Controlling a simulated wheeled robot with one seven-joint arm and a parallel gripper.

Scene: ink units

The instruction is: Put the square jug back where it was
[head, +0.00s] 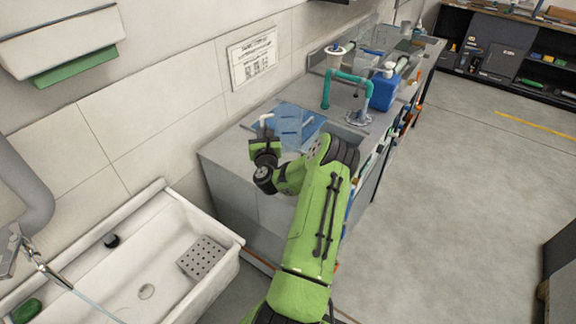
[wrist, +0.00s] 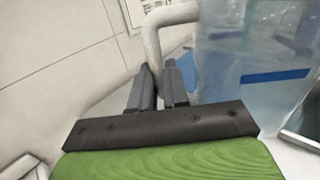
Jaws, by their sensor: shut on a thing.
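The square jug (head: 290,128) is clear and see-through, with a pale handle on its left side. In the wrist view the jug (wrist: 255,60) fills the upper right, and its handle (wrist: 152,38) runs down between my fingertips. My gripper (head: 265,143) is shut on this handle, and its two dark fingers also show in the wrist view (wrist: 160,80). The jug is upright or nearly so, over the near left end of the counter, in front of a blue mat (head: 280,108). I cannot tell whether its base touches anything.
A green tap (head: 328,92) and a blue bottle (head: 384,90) stand further along the counter (head: 225,150), beside a basin. A white sink (head: 150,260) is at the lower left. A tiled wall with a notice (head: 252,58) is behind. The floor at right is clear.

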